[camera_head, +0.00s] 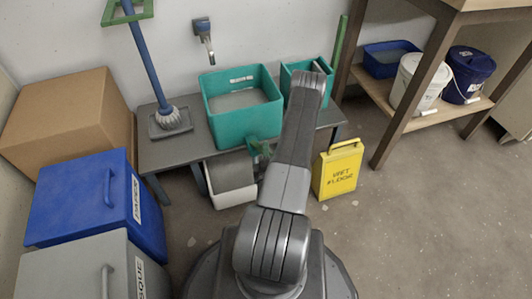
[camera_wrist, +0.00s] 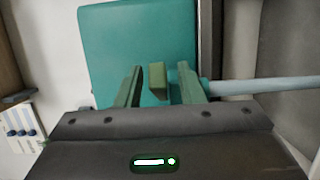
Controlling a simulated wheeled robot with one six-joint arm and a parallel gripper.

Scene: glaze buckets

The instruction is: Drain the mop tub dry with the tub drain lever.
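The larger teal tub (camera_head: 222,126) stands on the grey bench in the head view, with a label and grey liquid inside. A teal wall (camera_wrist: 140,35) fills the upper middle of the wrist view. My gripper (camera_wrist: 160,70) has two green fingers, standing open. A small olive-green block (camera_wrist: 157,80), perhaps the lever's handle, shows between them with gaps on both sides; I cannot tell its depth. In the head view, my arm hides most of the gripper area, and green parts (camera_head: 262,148) show below the tub's front edge.
A white bin (camera_head: 231,197) stands under the bench (camera_head: 170,151). A smaller teal tub (camera_head: 293,82) is right of the large one. A yellow sign (camera_head: 338,172) stands on the floor. A pale blue rod (camera_wrist: 265,84) extends right in the wrist view.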

